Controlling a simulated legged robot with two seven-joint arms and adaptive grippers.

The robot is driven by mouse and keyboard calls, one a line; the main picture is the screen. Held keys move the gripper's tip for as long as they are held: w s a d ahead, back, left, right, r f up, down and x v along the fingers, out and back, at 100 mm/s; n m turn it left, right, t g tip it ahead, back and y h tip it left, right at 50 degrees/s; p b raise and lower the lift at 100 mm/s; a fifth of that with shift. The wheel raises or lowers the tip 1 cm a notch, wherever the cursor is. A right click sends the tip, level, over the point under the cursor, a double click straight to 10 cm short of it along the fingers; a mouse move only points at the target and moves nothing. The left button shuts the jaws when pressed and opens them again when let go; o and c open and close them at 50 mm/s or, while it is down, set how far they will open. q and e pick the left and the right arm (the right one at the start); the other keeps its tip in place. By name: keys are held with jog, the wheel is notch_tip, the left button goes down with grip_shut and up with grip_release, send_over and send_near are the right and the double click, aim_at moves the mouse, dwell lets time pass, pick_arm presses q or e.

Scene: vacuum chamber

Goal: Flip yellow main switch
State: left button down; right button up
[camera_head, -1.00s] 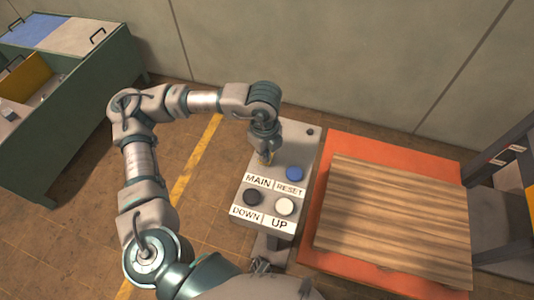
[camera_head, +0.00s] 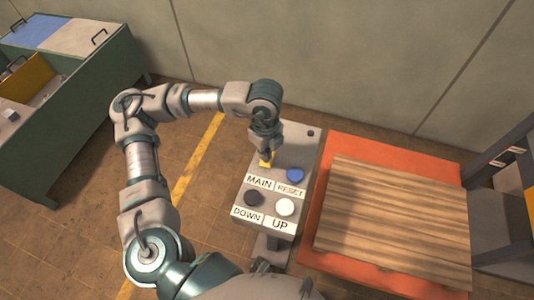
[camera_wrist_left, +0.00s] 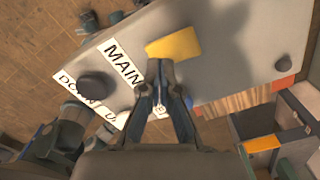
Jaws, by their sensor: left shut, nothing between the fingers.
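The yellow main switch (camera_head: 266,161) is on the grey control panel (camera_head: 296,150), just above the MAIN label (camera_head: 259,181). In the left wrist view the switch (camera_wrist_left: 175,46) is a flat yellow piece just beyond my fingertips. My left gripper (camera_head: 267,151) is over the switch and partly hides it in the head view. In the left wrist view its fingers (camera_wrist_left: 160,66) are together and empty, at the near edge of the switch. I cannot tell whether they touch it. My right gripper is not in view.
The panel also has a blue button (camera_head: 295,174), a black button (camera_head: 253,198) and a white button (camera_head: 285,207). An orange platform with a wooden board (camera_head: 390,220) is to the right. A green bench (camera_head: 90,90) is at the far left.

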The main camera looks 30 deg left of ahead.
pick_arm(q)
jog(key=shift+r+p, duration=1.45)
jog(key=shift+r, duration=1.1)
jog(key=shift+f, duration=0.1)
